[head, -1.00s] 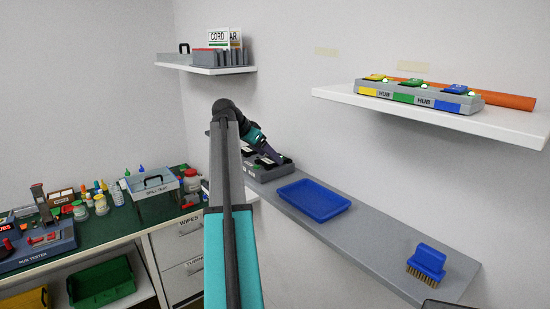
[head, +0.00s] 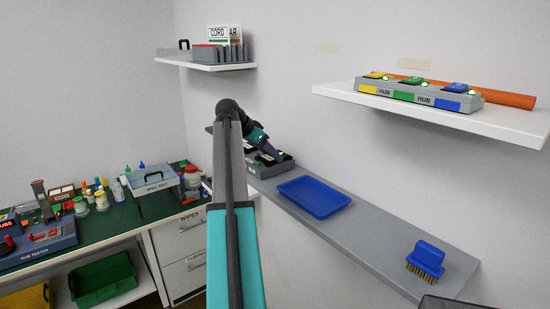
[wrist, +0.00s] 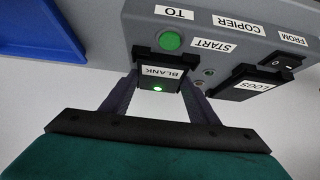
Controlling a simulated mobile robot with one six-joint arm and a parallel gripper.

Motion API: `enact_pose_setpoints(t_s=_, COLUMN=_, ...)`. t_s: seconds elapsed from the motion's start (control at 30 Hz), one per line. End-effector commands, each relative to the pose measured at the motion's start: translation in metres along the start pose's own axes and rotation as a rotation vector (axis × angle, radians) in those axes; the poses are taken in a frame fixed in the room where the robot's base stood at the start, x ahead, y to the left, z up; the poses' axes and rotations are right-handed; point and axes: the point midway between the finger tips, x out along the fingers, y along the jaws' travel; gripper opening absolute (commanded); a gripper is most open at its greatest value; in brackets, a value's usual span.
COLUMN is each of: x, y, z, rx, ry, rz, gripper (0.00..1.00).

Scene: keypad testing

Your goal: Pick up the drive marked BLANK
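The drive marked BLANK (wrist: 162,72) is a dark block with a white label and a lit green light. It sits in the grey copier (wrist: 215,22), in the slot on the TO side beside the green START button (wrist: 171,40). My gripper (wrist: 161,82) has one finger on each side of this drive. I cannot tell whether the fingers press on it. In the head view my gripper (head: 271,152) is at the copier (head: 284,166) on the grey shelf, and it hides part of it. A second drive marked LOGS (wrist: 250,84) sits in the FROM side.
A blue tray (head: 314,197) lies beside the copier on the grey shelf (head: 385,248). A blue brush (head: 427,258) stands at the shelf's near end. A white shelf with a hub (head: 415,95) is above right. A cluttered green bench (head: 110,222) is at left.

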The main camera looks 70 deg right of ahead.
Motion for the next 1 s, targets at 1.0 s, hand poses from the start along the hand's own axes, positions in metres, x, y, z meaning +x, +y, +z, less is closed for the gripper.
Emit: enact_pose_setpoints(t_s=1.0, x=-0.026, y=-0.001, z=-0.023, rx=0.0, ry=0.001, rz=0.0, gripper=0.29)
